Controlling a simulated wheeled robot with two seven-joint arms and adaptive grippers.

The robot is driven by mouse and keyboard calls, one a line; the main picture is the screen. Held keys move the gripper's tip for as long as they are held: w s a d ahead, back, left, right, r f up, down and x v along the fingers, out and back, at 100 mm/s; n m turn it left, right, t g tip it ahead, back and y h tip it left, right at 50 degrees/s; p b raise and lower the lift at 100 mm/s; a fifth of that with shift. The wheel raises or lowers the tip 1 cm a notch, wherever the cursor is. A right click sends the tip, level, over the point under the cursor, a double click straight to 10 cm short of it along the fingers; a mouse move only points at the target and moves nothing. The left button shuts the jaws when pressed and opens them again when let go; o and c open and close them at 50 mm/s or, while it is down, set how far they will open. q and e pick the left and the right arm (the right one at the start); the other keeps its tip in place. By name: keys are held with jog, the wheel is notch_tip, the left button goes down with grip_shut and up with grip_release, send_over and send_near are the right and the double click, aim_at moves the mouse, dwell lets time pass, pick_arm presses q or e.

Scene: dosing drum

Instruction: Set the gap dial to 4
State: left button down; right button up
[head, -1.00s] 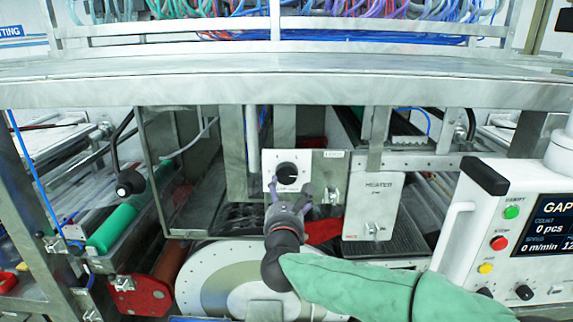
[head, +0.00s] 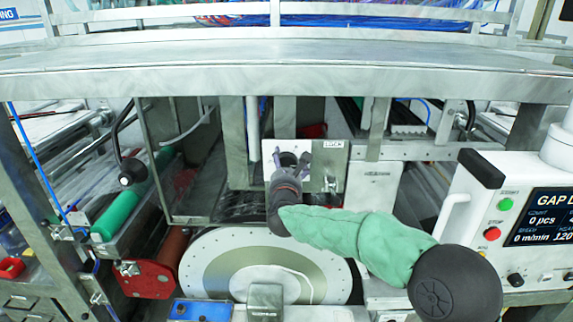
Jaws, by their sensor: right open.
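The gap dial (head: 287,160) is a black knob on a white plate (head: 270,149) under the steel shelf. My right gripper (head: 288,164) is open, with its two fingers at the left and right of the knob. Whether the fingers touch the knob cannot be told. The gripper body covers the lower part of the plate, and the dial's scale and pointer cannot be read. The control box's screen (head: 541,216) at the right shows "GAP" and "0 pcs". My left gripper is not in view.
A steel shelf (head: 290,82) runs across above the dial. A plate marked LOCK (head: 333,146) adjoins the dial plate at right. The large white drum (head: 205,270) lies below. A red roller bracket (head: 150,280) and a green roller (head: 118,214) are at the left.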

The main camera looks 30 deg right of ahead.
jog(key=shift+r, duration=0.1)
jog(key=c, duration=1.1)
jog(key=shift+r, duration=0.1)
